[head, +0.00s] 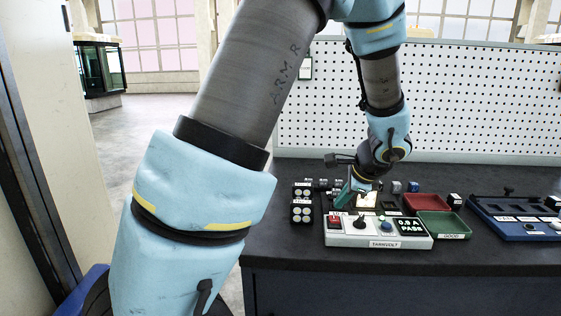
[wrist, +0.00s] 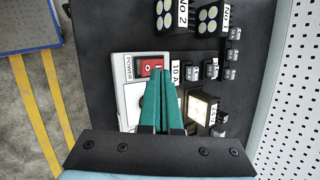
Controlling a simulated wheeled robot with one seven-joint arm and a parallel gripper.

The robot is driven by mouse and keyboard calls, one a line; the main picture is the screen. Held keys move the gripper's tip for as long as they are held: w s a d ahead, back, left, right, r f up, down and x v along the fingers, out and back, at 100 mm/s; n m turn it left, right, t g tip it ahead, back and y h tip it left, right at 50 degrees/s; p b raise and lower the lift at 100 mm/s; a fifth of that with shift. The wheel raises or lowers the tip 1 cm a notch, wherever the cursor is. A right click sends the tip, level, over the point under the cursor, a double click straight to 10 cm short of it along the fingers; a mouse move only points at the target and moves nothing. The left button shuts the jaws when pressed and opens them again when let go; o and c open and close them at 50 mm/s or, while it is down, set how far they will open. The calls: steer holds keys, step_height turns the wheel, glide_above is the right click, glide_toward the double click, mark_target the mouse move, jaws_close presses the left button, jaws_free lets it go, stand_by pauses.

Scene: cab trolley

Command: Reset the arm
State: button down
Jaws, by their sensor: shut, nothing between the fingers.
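My gripper (head: 341,203) has teal fingers, and they are together with nothing between them. In the head view it points down at the left end of a white test unit (head: 378,242), close to its red power switch (head: 335,222). In the wrist view the closed fingertips (wrist: 167,71) appear over the unit beside the red power switch (wrist: 151,67). I cannot tell whether they touch it. My arm reaches across the head view from the lower left and hides part of the room and bench.
The unit's display (head: 409,226) reads "0.9 A PASS". A lit square (head: 367,200) glows behind it. Red (head: 426,201) and green (head: 460,229) trays and a blue rack (head: 525,234) stand to the right. A white pegboard (head: 430,105) backs the dark bench.

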steer(key=s+a+n+g+h, duration=0.1)
steer(key=s+a+n+g, duration=0.1)
steer(key=s+a+n, duration=0.3)
steer(key=s+a+n+g+h, duration=0.1)
steer(key=s+a+n, duration=0.5)
steer(key=a+n, duration=0.7)
steer(key=a+g, duration=0.1)
steer(key=a, duration=0.4)
steer(key=shift+a+n+g+h, duration=0.3)
steer(key=shift+a+n, duration=0.05)
steer(key=shift+n, duration=0.05)
